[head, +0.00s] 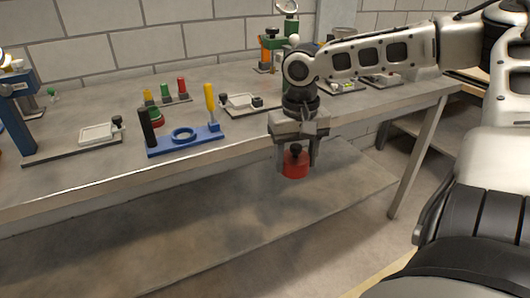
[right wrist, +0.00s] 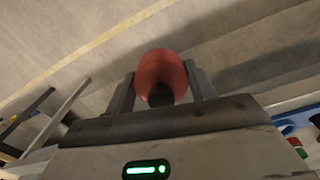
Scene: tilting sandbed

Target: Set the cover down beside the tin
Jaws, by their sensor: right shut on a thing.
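My right gripper (head: 296,166) is shut on a red round piece with a black knob, which looks like the cover (head: 295,169). It holds the cover in front of the workbench's front edge, clear of the bench top. In the right wrist view the cover (right wrist: 162,68) sits between the two fingers (right wrist: 161,82), its dark knob toward the palm. I cannot clearly pick out the tin in either view. My left gripper is not in view.
The grey workbench (head: 75,181) carries a blue fixture (head: 186,139) with a ring and yellow handle, pale trays on dark plates (head: 240,101), and a stand with yellow, green and red pieces (head: 168,99). A blue press (head: 18,120) stands at left. A lower shelf (head: 200,215) is bare.

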